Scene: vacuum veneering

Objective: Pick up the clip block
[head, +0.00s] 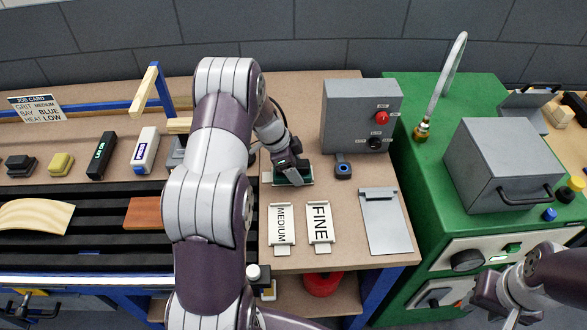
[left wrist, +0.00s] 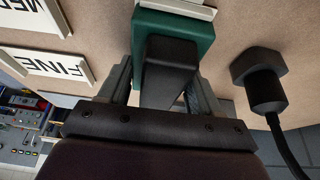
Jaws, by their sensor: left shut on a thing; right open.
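The clip block (head: 291,176) appears to be the green block with a black grip, at the back of the brown bench, on a pale holder. My left gripper (head: 286,166) is over it, and the fingers are shut on its black grip. In the left wrist view the clip block (left wrist: 172,50) has its black grip between the two fingers of my left gripper (left wrist: 165,88). Its green base lies against the pale holder (left wrist: 185,5). Whether it is clear of the holder I cannot tell. My right gripper (head: 487,295) is open and empty at the lower right, in front of the green cabinet.
Pale holders marked MEDIUM (head: 282,226) and FINE (head: 319,222) lie in front of the block, with a grey plate (head: 385,220) to their right. A grey control box (head: 362,115) stands behind right. A dark knob with a cable (left wrist: 262,80) is close beside my left gripper.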

